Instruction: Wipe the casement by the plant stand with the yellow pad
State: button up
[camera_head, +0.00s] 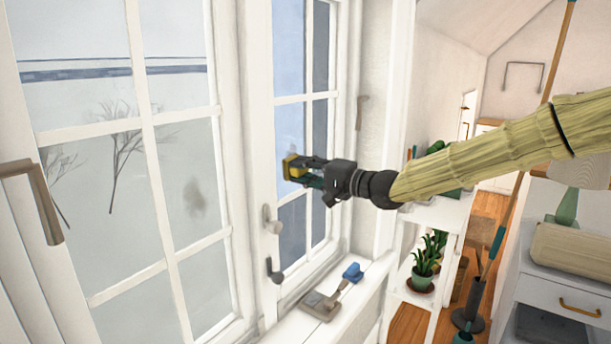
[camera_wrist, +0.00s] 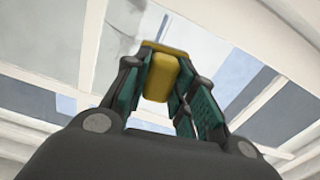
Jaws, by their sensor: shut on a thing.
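My gripper (camera_head: 303,175) is shut on the yellow pad (camera_head: 289,168), held at the glass of the narrow right casement (camera_head: 261,150), the one nearer the plant stand (camera_head: 443,214). The pad is at pane height just above a crossbar; I cannot tell if it touches the glass. In the wrist view, the pad (camera_wrist: 160,75) sits between the green-lined fingers of my gripper (camera_wrist: 163,85). A faint grey smear (camera_wrist: 122,42) shows on the pale pane beyond it. The wide left casement (camera_head: 142,110) has a dark grey smudge (camera_head: 195,198) on its lower right pane.
Handles (camera_head: 273,270) stick out from the casement frames. A potted plant (camera_head: 422,272) stands on the plant stand. A drawer cabinet (camera_head: 560,290) is at right.

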aim_at(288, 161)
jog(key=shift+s+a+f+b, duration=0.1)
jog(key=shift+s+a+b, duration=0.85)
jog(key=shift+b, duration=1.05)
jog(key=shift+s+d+r, duration=0.15)
jog(key=shift+r, duration=1.25)
jog(key=shift+w+d, duration=1.15)
jog(key=shift+w, duration=0.25)
jog(key=w+d, duration=0.1)
jog(key=w, duration=0.2)
jog(key=shift+d+f, duration=0.1)
jog(key=shift+d, duration=0.3)
jog(key=shift+b, duration=0.65)
jog(key=shift+s, duration=0.1)
